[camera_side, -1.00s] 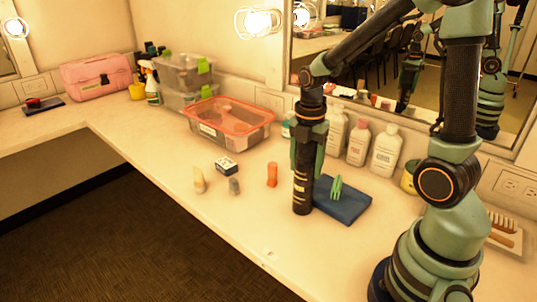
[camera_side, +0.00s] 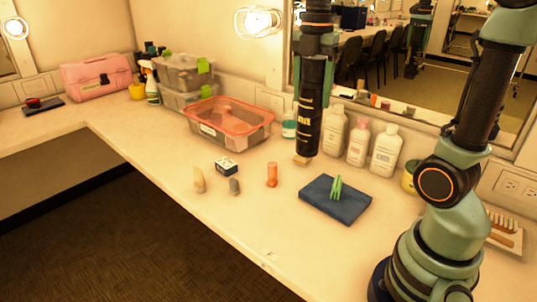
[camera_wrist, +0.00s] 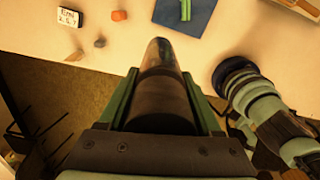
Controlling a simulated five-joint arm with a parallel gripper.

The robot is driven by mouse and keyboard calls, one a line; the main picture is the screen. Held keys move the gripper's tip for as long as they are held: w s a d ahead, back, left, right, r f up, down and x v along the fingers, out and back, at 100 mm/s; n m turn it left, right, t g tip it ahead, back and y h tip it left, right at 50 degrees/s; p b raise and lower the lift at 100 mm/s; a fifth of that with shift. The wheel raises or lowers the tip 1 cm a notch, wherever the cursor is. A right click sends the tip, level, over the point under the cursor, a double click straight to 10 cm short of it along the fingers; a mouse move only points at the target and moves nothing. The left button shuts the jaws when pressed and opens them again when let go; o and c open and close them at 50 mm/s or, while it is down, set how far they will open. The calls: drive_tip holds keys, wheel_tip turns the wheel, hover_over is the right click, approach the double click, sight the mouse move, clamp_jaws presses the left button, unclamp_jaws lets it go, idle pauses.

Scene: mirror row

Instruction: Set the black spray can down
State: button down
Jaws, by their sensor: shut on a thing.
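The black spray can (camera_side: 309,122) hangs upright below my gripper (camera_side: 314,66) in the side view. My gripper is shut around its upper part. The can's lower end appears above the counter, in front of the white bottles in the picture; its exact height is hard to tell. In the wrist view the can (camera_wrist: 162,62) lies between the two green fingers of my gripper (camera_wrist: 160,78) and points away toward the counter. The counter (camera_side: 262,222) is a pale surface with bare room at its front.
A folded blue cloth (camera_side: 350,207) with a green clip-like thing (camera_side: 337,188) lies right of the can. A small tan block (camera_side: 302,160) shows just below the can. An orange stub (camera_side: 272,175) stands to the left. White bottles (camera_side: 384,152) line the mirror.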

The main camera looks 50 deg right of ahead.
drive_tip(key=shift+r, duration=0.65)
drive_tip(key=shift+w+a+f+m, duration=0.1)
drive_tip(key=shift+a+f+m, duration=0.05)
drive_tip(key=shift+m, duration=0.25)
drive_tip(key=a+f+m, duration=0.4)
drive_tip(key=f+m, duration=0.3)
drive_tip(key=m, duration=0.3)
drive_tip(key=a+f+m, duration=0.4)
drive_tip(key=f+m, duration=0.2)
drive_tip(key=m, duration=0.3)
drive_tip(key=w+d+r+n, duration=0.2)
drive_tip(key=w+d+r, duration=1.2)
drive_tip(key=w+d, duration=0.25)
wheel_tip(320, 180, down, 20)
drive_tip(key=shift+s+d, duration=0.2)
drive_tip(key=shift+d, duration=0.1)
drive_tip(key=shift+f, duration=0.15)
